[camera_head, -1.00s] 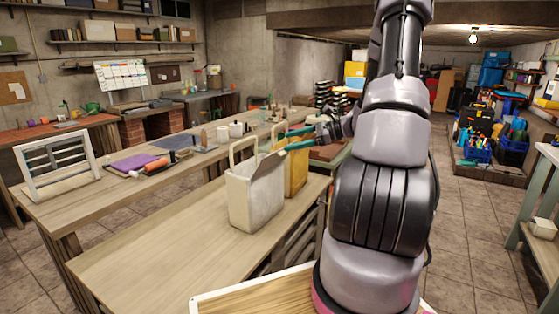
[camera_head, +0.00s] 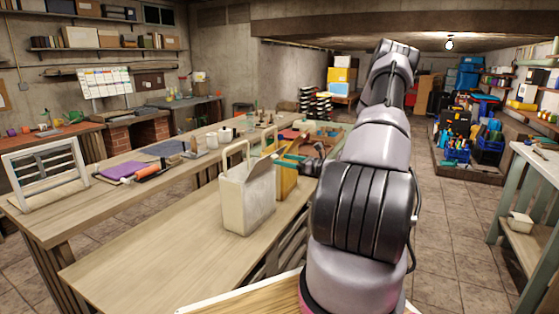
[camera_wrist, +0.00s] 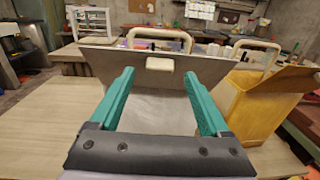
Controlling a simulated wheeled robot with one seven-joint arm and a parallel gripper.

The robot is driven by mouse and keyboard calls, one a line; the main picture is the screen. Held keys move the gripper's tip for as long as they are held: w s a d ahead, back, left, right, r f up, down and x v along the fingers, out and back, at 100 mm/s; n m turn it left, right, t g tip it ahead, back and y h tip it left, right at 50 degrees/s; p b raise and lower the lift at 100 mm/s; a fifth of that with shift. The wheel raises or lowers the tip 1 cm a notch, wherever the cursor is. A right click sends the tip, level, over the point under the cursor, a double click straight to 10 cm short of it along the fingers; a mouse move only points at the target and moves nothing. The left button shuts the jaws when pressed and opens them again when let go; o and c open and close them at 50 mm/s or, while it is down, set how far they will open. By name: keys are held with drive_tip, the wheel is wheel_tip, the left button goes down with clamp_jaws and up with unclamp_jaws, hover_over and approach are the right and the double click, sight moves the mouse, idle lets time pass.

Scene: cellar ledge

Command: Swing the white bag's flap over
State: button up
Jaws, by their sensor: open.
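The white bag (camera_head: 247,205) stands upright on the near wooden table, with a pale handle loop above it. Its flap (camera_head: 263,169) is raised and slants up at the bag's right side. In the wrist view the flap (camera_wrist: 103,62) spans the picture as a grey panel beyond the fingers, with a cream tab (camera_wrist: 160,64) at its middle. My gripper (camera_wrist: 157,78) is open, its teal fingers apart above the bag's opening and pointing at the flap, on either side of the tab. Contact with the flap cannot be told. In the head view my gripper (camera_head: 288,160) is small and partly hidden.
A yellow bag (camera_head: 286,182) with its own flap up stands close beside the white one, at the right in the wrist view (camera_wrist: 257,100). The near table (camera_head: 150,262) is clear left of the bags. A white slatted frame (camera_head: 46,172) and a purple item (camera_head: 120,171) are on the far table.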

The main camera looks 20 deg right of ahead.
drive_tip(key=shift+x, duration=1.4)
clamp_jaws()
idle(0.4)
